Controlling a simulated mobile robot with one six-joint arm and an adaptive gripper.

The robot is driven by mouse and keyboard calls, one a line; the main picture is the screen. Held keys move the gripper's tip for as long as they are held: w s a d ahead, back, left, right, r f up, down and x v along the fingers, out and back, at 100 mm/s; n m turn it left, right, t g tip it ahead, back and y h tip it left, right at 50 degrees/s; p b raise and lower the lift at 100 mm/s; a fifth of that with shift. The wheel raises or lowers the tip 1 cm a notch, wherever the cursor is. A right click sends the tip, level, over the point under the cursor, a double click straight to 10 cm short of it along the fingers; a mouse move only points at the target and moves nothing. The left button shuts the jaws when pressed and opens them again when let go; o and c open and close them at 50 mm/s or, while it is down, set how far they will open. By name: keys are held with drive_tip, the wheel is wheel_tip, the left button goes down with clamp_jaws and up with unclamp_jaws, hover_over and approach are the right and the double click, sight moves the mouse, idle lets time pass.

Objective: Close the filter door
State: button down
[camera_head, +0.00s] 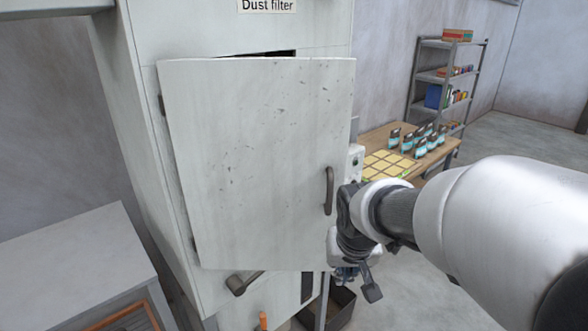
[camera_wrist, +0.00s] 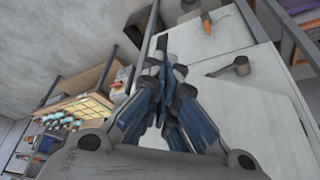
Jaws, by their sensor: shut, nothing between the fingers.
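The filter door (camera_head: 255,165) is a pale grey, scuffed panel below a "Dust filter" label (camera_head: 267,6). It stands ajar, swung out from its hinges at the left, with a dark gap (camera_head: 270,53) above its top edge. Its dark upright handle (camera_head: 329,190) is near the right edge. My gripper (camera_head: 346,272) is low at the door's right edge, mostly hidden behind my wrist. In the wrist view my gripper (camera_wrist: 166,52) shows blue-grey fingers brought together and empty, over pale cabinet panels. Whether it touches the door cannot be told.
A lever handle (camera_head: 243,283) and an orange handle (camera_head: 263,320) sit below the door. A grey cabinet (camera_head: 70,255) stands at left. A wooden table (camera_head: 440,152) with yellow squares and small bags, and a shelf (camera_head: 447,75), stand behind right. A dark bin (camera_head: 340,302) is below.

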drive_tip(key=w+f, duration=0.6)
drive_tip(key=shift+w+d, duration=0.25)
drive_tip(key=shift+d, duration=0.15)
drive_tip(key=shift+w+f, duration=0.1)
